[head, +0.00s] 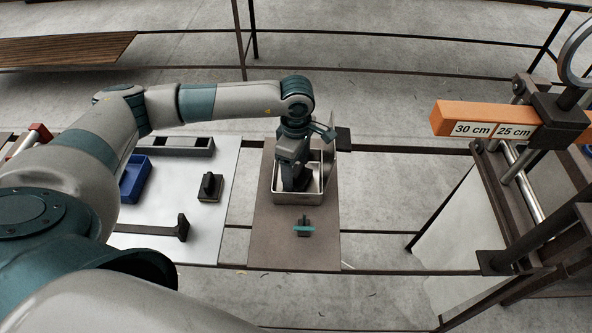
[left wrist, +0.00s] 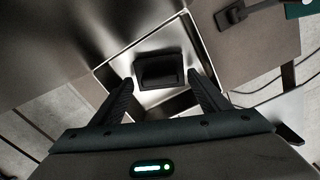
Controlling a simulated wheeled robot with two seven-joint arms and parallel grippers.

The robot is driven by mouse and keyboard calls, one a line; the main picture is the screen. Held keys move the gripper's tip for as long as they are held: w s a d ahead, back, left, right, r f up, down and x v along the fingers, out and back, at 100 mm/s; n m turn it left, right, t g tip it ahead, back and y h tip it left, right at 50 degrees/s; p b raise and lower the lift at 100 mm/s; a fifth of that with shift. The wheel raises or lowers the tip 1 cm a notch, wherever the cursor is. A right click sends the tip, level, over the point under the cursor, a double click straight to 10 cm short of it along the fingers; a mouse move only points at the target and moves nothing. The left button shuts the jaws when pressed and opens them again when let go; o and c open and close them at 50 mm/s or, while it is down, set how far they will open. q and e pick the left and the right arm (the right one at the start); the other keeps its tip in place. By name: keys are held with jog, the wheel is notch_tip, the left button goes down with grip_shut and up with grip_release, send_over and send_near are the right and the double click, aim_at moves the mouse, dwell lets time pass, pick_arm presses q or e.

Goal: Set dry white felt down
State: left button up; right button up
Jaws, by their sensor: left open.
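My left gripper (head: 296,186) reaches down into an open metal tray (head: 298,199) on a brown board. In the left wrist view the gripper (left wrist: 165,98) is open, with one finger on each side of a dark block (left wrist: 160,70) inside the tray (left wrist: 198,55). The fingers look apart from the block, which sits on the tray floor. No white felt face shows on this block; its underside is hidden, so I cannot tell whether it is the felt. My right gripper is not in view.
A dark-handled block with a pale edge (head: 210,187), a blue tray (head: 134,178) and a dark T-shaped tool (head: 181,228) lie on the white board. A teal-bladed tool (head: 303,229) lies before the metal tray. An orange-barred frame (head: 470,120) stands at right.

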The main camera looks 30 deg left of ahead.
pick_arm(q)
notch_tip(320, 180, up, 11)
jog(key=b, duration=0.5)
jog(key=shift+r, duration=0.1)
dwell(0.3)
